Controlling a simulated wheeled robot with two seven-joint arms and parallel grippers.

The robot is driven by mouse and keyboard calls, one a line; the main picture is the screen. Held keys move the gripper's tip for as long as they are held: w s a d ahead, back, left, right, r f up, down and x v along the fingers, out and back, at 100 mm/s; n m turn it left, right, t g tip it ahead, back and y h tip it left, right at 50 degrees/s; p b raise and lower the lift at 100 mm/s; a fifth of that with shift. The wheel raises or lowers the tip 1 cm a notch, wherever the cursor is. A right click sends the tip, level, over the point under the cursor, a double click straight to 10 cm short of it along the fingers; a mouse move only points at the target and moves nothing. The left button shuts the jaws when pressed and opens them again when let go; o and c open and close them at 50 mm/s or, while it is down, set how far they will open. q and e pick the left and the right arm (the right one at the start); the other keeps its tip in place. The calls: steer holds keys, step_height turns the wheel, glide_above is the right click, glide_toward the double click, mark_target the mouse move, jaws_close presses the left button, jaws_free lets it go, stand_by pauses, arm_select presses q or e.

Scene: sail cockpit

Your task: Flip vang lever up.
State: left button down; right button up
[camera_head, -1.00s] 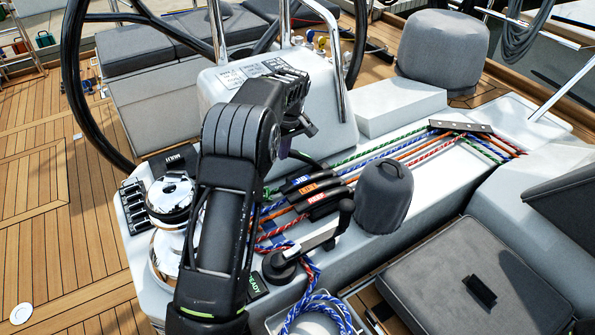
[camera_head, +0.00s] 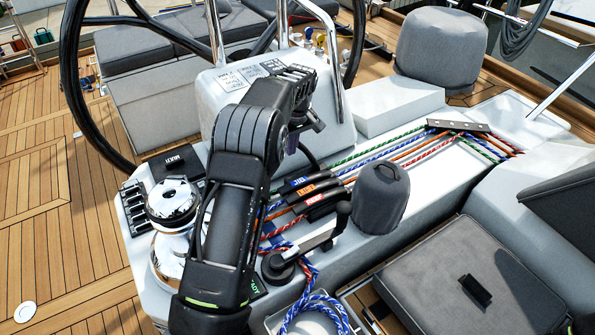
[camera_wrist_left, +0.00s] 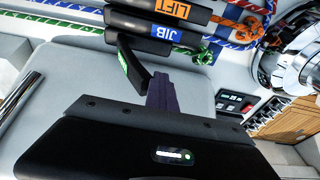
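The vang lever (camera_wrist_left: 122,66), a dark handle with a green label, shows in the left wrist view, angled away from the flat row of other clutch handles. Its label text is unreadable. In the head view a dark bar beside my gripper seems to be this lever (camera_head: 309,157), partly hidden by the arm. My left gripper (camera_head: 315,124) is above the clutch bank. Its purple fingers (camera_wrist_left: 163,90) appear together, with nothing visible between them, right beside the lever's raised part. I cannot tell whether they touch it. My right gripper is out of view.
The jib (camera_head: 297,182), lift (camera_head: 307,190) and red-labelled (camera_head: 320,199) handles lie flat beside it. The steering wheel (camera_head: 75,80) is at left.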

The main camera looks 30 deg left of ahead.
arm_select(q)
steer(key=shift+a, duration=0.2)
steer(key=shift+r, duration=0.1)
steer(key=shift+w+d+r+p, duration=0.3)
steer(key=shift+w+r+p, duration=0.05)
steer(key=shift+r+p, duration=0.2)
steer(key=shift+w+d+r+p, duration=0.3)
steer(key=shift+r+p, duration=0.1)
steer(key=shift+p, duration=0.15)
steer(key=shift+s+a+f, duration=0.1)
steer(key=s, duration=0.1)
steer(key=s+a+b, duration=0.1)
steer(key=s+b, duration=0.1)
steer(key=shift+s+a, duration=0.2)
steer(key=shift+a, duration=0.2)
